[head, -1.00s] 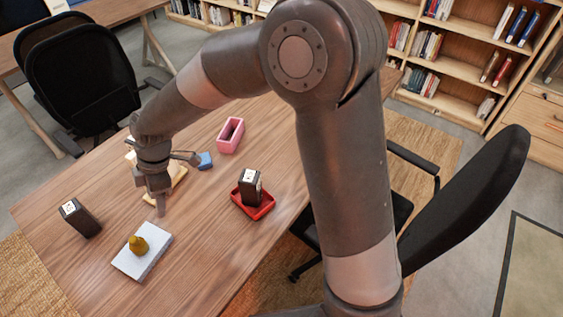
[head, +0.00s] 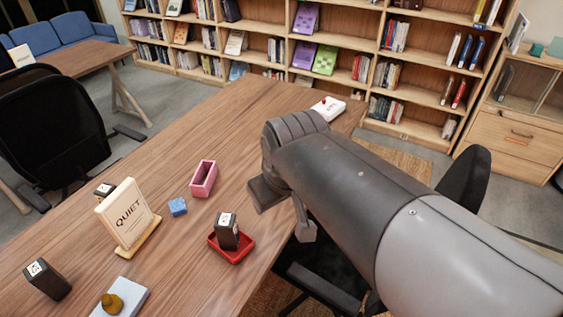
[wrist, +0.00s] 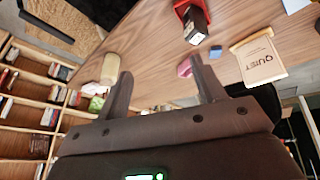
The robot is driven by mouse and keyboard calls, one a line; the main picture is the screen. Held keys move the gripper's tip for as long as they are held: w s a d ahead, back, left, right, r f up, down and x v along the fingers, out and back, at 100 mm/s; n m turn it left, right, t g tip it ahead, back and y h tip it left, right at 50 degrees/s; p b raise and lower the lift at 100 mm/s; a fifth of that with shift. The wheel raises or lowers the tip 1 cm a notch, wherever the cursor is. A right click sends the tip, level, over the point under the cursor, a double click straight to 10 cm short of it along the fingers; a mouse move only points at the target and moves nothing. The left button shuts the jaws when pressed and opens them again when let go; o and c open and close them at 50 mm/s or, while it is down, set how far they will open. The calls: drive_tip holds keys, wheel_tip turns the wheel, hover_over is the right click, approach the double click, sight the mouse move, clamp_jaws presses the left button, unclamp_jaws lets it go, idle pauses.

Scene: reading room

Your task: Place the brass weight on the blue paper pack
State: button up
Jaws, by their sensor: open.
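The brass weight (head: 112,303), a small rounded yellow-brown piece, stands on a pale bluish-white paper pack (head: 132,292) at the near left of the table in the head view. The lower part of the pack is cut off by the picture edge. In the head view my arm reaches over the table's right side, well away from the weight, and partly hides the gripper.
A QUIET sign (head: 128,215), a blue block (head: 178,206), a pink open box (head: 203,179) and a red tray (head: 237,257) holding a black box (head: 228,232) stand on the table. Another black box (head: 47,280) is at left. A white object (head: 328,108) lies at the far end.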

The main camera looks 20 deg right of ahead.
drive_tip(key=s+d+m, duration=0.3)
drive_tip(key=s, duration=0.1)
drive_tip(key=shift+s+d+r+t, duration=0.1)
drive_tip(key=shift+d+r+t, duration=0.15)
drive_tip(key=shift+d+t, duration=0.15)
